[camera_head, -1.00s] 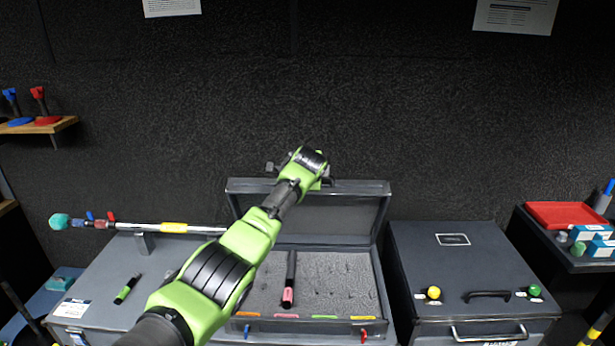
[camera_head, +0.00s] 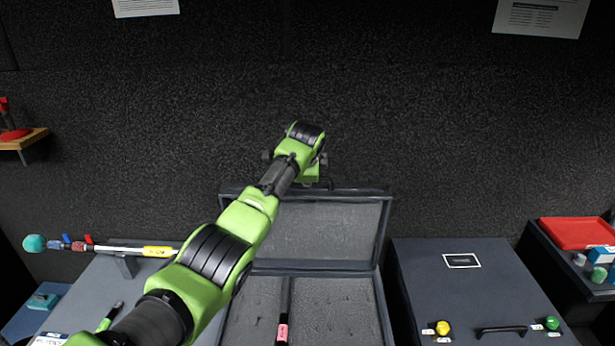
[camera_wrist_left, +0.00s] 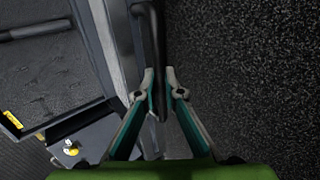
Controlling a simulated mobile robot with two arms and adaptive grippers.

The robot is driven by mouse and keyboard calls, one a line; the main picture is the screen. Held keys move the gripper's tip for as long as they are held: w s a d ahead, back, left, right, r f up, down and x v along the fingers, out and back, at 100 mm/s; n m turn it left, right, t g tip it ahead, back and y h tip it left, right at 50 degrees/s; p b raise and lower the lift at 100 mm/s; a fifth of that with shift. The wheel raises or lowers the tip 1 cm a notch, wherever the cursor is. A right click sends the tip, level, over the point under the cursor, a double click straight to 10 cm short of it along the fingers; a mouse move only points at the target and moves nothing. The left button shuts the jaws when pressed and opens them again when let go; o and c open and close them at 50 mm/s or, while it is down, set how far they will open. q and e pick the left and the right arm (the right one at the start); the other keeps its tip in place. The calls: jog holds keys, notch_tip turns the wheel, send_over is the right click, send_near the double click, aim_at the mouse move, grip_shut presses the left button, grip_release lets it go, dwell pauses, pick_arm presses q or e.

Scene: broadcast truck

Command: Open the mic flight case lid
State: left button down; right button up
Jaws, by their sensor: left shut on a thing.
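The mic flight case (camera_head: 385,325) stands open in the head view. Its lid (camera_head: 330,232) is raised at the back, with its grey padded inside facing me. My left gripper (camera_head: 318,182) is at the lid's top edge, its fingertips mostly hidden behind my wrist. In the left wrist view, the fingers (camera_wrist_left: 161,80) are closed around a dark bar (camera_wrist_left: 149,28) along the lid's edge, seemingly its handle. My right gripper is not in view.
A dark microphone with a pink band (camera_head: 283,330) lies in the case's foam. A second, closed case (camera_head: 465,285) stands to the right. A boom pole (camera_head: 120,249) lies at left. The dark textured wall (camera_head: 450,130) is close behind the lid.

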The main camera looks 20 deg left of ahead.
pick_arm(q)
jog(key=shift+s+f, duration=0.25)
jog(key=shift+f, duration=0.1)
jog(key=c, duration=2.2)
grip_release()
jog(key=shift+o, duration=0.2)
jog(key=shift+w+r, duration=0.15)
jog(key=shift+w, duration=0.05)
jog(key=shift+v, duration=0.9)
jog(key=v, duration=1)
